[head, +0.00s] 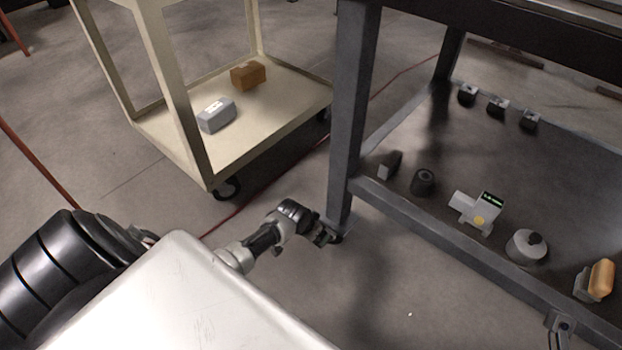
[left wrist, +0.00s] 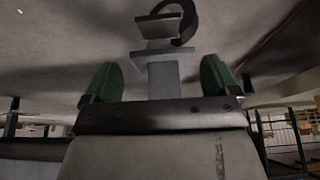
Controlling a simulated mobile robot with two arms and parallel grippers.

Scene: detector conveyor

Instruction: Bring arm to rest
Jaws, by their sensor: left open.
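My left arm comes in from the left, past a pale body panel of mine. Its left gripper (head: 325,236) is low over the floor, close to the foot of the dark bench leg (head: 350,120). In the left wrist view the left gripper (left wrist: 158,80) shows two green fingertips, wide apart. A grey post-like part (left wrist: 162,75) with a dark curved ring shows beyond and between them. Nothing is seen gripped. I cannot tell how far the fingers are from that part. The right gripper is not in view.
A cream cart (head: 265,120) holds a grey box (head: 216,115) and a brown box (head: 248,75). The bench's lower shelf (head: 450,150) carries several items, including a white-grey device (head: 478,210) and a round grey pot (head: 526,247). Floor (head: 410,285) is open in front of the bench.

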